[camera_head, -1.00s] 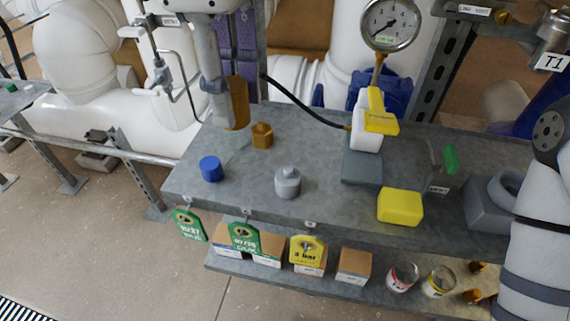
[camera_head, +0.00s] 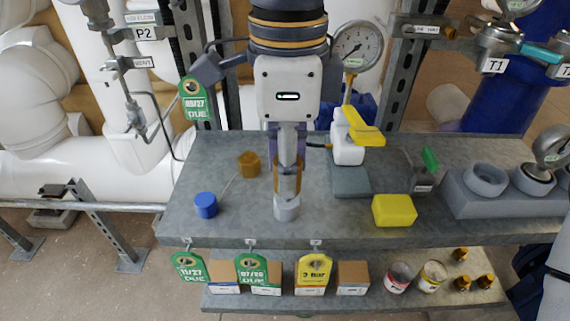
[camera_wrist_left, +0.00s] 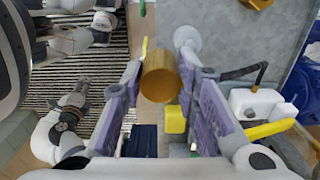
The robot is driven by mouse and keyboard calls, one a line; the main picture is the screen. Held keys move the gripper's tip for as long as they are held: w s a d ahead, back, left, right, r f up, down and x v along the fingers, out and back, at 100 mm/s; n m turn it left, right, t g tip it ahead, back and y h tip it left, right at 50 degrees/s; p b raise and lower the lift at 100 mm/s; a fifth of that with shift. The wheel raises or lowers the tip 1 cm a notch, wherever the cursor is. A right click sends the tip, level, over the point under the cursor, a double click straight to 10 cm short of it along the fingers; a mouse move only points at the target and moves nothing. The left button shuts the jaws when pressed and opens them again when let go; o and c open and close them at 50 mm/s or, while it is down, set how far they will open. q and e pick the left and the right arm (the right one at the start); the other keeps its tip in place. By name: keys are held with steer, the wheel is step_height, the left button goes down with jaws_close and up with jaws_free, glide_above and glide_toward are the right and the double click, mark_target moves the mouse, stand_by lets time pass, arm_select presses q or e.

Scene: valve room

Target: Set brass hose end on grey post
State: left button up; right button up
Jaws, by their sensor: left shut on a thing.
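My left gripper (camera_head: 288,180) hangs fingers-down over the bench, shut on the brass hose end (camera_wrist_left: 160,77). In the head view the fingers largely hide the brass piece. The grey post (camera_head: 287,208) stands on the bench directly below it in that view. The left wrist view shows the post (camera_wrist_left: 187,37) slightly beyond and right of the brass piece, so the two look apart there; the exact gap I cannot tell. My right gripper does not show; part of my right arm is at the head view's right edge.
A blue cap (camera_head: 205,205) and another brass fitting (camera_head: 249,163) stand left of the post. Tags hang from the front edge; boxes and jars sit on the lower shelf.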

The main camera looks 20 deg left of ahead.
arm_select(q)
steer(key=w, duration=0.1)
steer(key=w+f, duration=0.1)
steer(key=w+a, duration=0.1)
steer(key=w, duration=0.1)
steer(key=shift+a+f, duration=0.1)
steer(key=shift+f, duration=1.45)
steer(key=shift+f, duration=0.15)
steer(key=shift+f, duration=0.25)
steer(key=shift+f, duration=0.45)
steer(key=shift+f, duration=0.15)
